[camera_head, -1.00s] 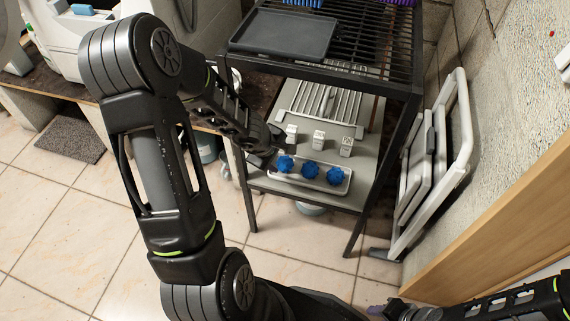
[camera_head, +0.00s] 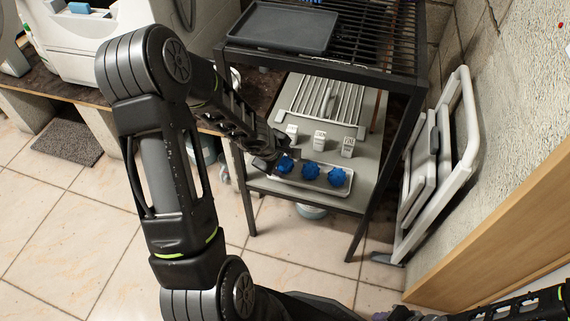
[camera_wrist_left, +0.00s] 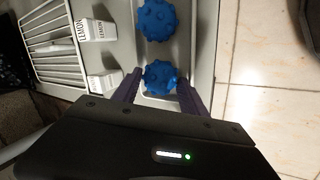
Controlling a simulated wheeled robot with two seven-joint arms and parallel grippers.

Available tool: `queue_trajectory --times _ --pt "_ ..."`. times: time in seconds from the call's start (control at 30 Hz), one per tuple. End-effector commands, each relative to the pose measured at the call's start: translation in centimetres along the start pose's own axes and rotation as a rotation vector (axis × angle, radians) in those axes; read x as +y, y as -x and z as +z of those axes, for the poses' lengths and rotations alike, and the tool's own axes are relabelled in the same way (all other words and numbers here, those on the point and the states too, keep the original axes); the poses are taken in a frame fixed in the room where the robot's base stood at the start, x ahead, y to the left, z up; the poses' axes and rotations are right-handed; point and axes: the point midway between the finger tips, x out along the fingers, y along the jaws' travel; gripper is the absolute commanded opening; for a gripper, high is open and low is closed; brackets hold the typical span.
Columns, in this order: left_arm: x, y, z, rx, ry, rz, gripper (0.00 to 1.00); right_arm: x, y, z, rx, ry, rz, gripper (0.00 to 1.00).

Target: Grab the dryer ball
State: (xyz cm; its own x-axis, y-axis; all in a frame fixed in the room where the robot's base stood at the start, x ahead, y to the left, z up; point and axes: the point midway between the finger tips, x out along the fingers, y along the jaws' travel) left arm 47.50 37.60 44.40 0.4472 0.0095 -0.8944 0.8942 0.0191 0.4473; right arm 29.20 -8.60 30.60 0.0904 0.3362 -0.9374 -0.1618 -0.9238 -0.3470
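Three blue knobbly dryer balls sit in a row in a light tray (camera_head: 318,188) on the lower shelf: a left ball (camera_head: 285,166), a middle ball (camera_head: 311,171) and a right ball (camera_head: 338,177). My left gripper (camera_head: 274,160) is at the left ball. In the left wrist view, this ball (camera_wrist_left: 160,77) lies between the tips of the left gripper (camera_wrist_left: 160,88), which are spread with small gaps beside it. The middle ball (camera_wrist_left: 157,19) is just beyond. My right gripper (camera_head: 384,316) barely shows at the bottom edge; its fingers are unclear.
Small white boxes (camera_head: 319,140) stand behind the tray, one marked LEMON (camera_wrist_left: 97,29) in the wrist view. A slatted rack (camera_head: 322,103) lies behind them. The upper shelf with a dark tray (camera_head: 282,28) and the black frame posts surround the lower shelf. Tiled floor lies in front.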

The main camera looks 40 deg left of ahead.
Motion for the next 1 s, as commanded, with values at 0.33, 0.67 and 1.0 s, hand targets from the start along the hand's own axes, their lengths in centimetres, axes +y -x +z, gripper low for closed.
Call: queue_trajectory --times 0.33,0.67,1.0 --pt "-0.01 0.0 0.0 0.0 0.0 0.0 0.22 0.0 -0.01 0.03 -0.001 0.0 0.0 0.36" --pt "0.0 0.0 0.0 0.0 0.0 0.0 0.05 0.0 -0.01 0.03 -0.001 0.0 0.0 0.36" --pt "0.27 0.48 -0.04 0.0 0.0 0.0 0.05 -0.29 0.53 0.12 -0.003 0.002 -0.001 0.36"
